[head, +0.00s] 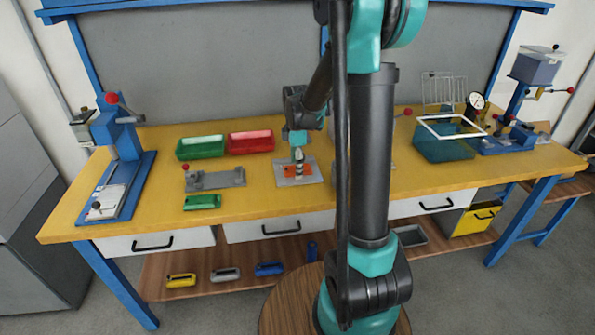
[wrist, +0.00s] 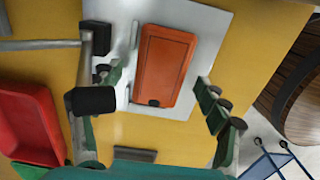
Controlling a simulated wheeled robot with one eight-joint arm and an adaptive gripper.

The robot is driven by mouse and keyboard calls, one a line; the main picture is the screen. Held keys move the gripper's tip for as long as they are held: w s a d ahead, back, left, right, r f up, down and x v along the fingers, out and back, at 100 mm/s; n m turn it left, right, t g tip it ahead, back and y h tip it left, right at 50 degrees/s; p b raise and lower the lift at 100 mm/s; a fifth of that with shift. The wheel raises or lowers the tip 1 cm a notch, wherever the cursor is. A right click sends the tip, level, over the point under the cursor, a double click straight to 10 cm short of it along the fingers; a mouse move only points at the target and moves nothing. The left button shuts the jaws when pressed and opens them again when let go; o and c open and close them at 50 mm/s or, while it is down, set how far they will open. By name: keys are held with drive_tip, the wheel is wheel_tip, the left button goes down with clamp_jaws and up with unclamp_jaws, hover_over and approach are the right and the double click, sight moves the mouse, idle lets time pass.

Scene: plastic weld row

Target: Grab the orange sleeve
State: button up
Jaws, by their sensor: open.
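The orange sleeve (head: 289,171) lies on a light grey plate (head: 312,180) on the yellow bench, below my gripper (head: 298,148). In the wrist view the sleeve (wrist: 165,62) is a flat, rounded orange block on the pale plate (wrist: 218,30). My gripper (wrist: 162,98) is open there, with one green finger left of the sleeve and one right of it. Nothing is between the fingers in a grip. Whether the fingertips are down at the sleeve's height, I cannot tell. My arm hides part of the bench to the right in the head view.
A metal clamp with a black tip (wrist: 92,100) stands close beside my left finger. A red bin (head: 250,141) and a green bin (head: 201,147) stand behind left. A grey fixture (head: 214,179) and small green case (head: 203,202) lie left. Bare bench lies in front.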

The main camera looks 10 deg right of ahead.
drive_tip(key=shift+c, duration=0.3)
drive_tip(key=c, duration=1.2)
drive_tip(key=shift+r, duration=0.15)
